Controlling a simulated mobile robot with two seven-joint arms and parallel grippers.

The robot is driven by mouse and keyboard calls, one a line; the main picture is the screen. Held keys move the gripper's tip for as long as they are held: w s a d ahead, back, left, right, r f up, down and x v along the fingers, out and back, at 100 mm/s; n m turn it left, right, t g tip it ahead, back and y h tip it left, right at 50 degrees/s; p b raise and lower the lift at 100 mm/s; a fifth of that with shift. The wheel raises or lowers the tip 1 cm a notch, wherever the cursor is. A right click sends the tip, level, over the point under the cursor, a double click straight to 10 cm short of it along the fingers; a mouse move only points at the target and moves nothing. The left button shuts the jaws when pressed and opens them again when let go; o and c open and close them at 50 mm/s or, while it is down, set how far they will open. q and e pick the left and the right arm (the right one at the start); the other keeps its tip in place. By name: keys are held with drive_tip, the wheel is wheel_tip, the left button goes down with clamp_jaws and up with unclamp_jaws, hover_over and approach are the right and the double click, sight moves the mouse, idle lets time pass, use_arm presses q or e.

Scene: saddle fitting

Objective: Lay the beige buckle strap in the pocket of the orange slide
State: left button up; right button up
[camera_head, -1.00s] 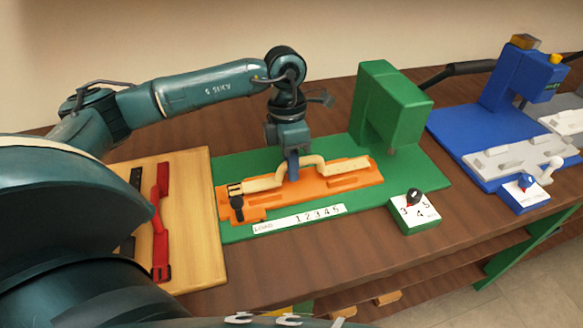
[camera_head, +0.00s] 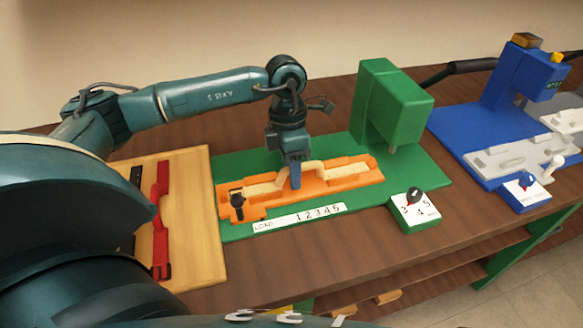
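The beige buckle strap (camera_head: 263,188) lies lengthwise along the orange slide (camera_head: 352,182), with its dark buckle (camera_head: 237,199) at the left end. Its middle rises in a raised bend beside my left gripper (camera_head: 295,181), and its right part runs along the slide's recess. The strap looks low in the pocket; whether it is fully seated I cannot tell. My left gripper points down over the middle of the strap and appears shut on it; the fingers are seen edge-on and partly hide it. My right gripper is not in view.
The slide rests on a green base plate (camera_head: 232,165) below a green press head (camera_head: 390,105). A dial box (camera_head: 414,212) stands at front right. A blue machine (camera_head: 515,85) is further right. A wooden board (camera_head: 195,220) with red (camera_head: 160,215) and dark straps lies left.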

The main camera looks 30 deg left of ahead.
use_arm(q)
wheel_tip(320, 180, up, 12)
drive_tip(key=w+a, duration=0.1)
drive_tip(key=shift+w+a+b, duration=0.25)
drive_tip(key=shift+a+b, duration=0.1)
drive_tip(key=shift+b, duration=0.1)
idle(0.3)
